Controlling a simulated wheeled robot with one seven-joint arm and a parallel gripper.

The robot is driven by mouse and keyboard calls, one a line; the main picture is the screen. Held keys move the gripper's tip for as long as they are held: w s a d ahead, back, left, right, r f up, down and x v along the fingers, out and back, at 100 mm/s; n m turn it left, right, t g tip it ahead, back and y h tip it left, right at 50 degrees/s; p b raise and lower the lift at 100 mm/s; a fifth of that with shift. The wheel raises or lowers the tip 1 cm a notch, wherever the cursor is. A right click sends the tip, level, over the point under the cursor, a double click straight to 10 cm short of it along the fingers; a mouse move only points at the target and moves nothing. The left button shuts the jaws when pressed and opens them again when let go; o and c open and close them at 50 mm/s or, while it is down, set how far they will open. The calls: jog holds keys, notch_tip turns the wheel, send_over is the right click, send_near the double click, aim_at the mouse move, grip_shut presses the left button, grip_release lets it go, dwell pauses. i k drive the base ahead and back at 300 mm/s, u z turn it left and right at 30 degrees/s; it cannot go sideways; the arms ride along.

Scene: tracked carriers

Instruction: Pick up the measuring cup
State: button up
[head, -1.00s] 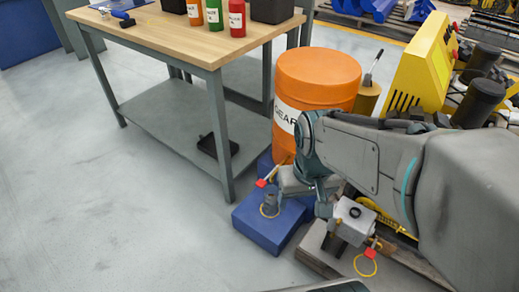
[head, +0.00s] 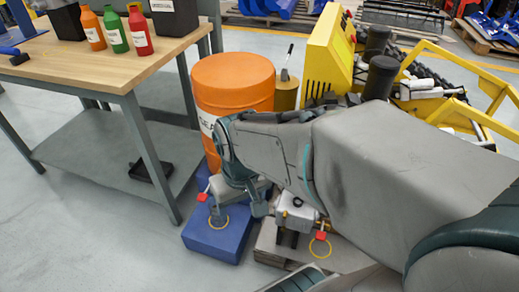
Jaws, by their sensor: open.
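My gripper (head: 238,210) is low over the blue block (head: 232,240), at the end of my arm, with its fingers apart. I cannot make out a measuring cup for certain. A brass-coloured cylindrical vessel (head: 286,93) with a slanted dark-tipped handle stands behind the orange drum, well behind my gripper.
An orange drum (head: 232,82) stands just behind my gripper. At left is a wood-topped bench (head: 90,65) with bottles and dark bins. A pallet (head: 345,258) lies under my arm, and yellow machinery (head: 330,50) stands behind. The floor at front left is clear.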

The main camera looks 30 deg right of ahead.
aim_at(216, 221)
jog(key=z, duration=2.15)
jog(key=k, duration=0.55)
jog(key=u, duration=1.35)
jog(key=i, duration=0.5)
jog(key=z, duration=0.05)
